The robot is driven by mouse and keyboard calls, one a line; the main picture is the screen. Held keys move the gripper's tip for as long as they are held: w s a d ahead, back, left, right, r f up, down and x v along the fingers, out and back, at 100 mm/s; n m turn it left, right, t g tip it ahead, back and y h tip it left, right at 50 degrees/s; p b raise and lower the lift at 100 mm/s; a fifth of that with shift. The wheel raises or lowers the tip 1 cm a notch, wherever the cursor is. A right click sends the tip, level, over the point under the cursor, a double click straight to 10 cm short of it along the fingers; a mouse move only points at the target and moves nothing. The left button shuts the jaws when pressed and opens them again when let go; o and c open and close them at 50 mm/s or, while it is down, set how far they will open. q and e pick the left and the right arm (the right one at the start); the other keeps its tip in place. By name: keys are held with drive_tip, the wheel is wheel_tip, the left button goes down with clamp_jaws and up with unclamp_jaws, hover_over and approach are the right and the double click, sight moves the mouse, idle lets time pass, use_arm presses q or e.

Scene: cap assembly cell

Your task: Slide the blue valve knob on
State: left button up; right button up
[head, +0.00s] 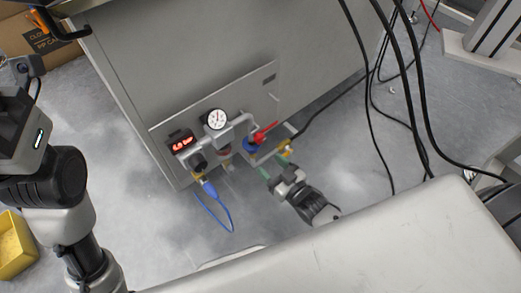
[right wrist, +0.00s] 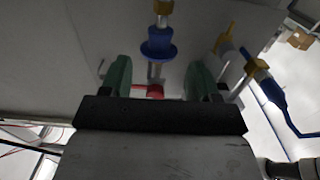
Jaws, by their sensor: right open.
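The blue valve knob (head: 250,146) is on the pipework at the lower part of the grey cabinet, beside a red lever (head: 265,132). In the right wrist view the blue knob (right wrist: 158,45) shows as a flanged piece under a brass fitting, ahead of my fingers. A red part (right wrist: 148,91) shows between the fingers. My right gripper (head: 273,166) has green fingertips and is just below and right of the knob in the head view. It is open, and its fingers (right wrist: 159,78) stand on either side with nothing clearly held.
A dial gauge (head: 215,119) and a red-lit display (head: 181,143) sit left of the knob. A blue hose (head: 221,211) loops below from a blue connector (head: 209,188). Black cables (head: 372,90) hang at the right. A yellow bin (head: 15,245) stands at lower left.

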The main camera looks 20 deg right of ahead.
drive_tip(key=v, duration=0.3)
drive_tip(key=shift+p, duration=0.4)
drive_tip(key=shift+s+d, duration=0.1)
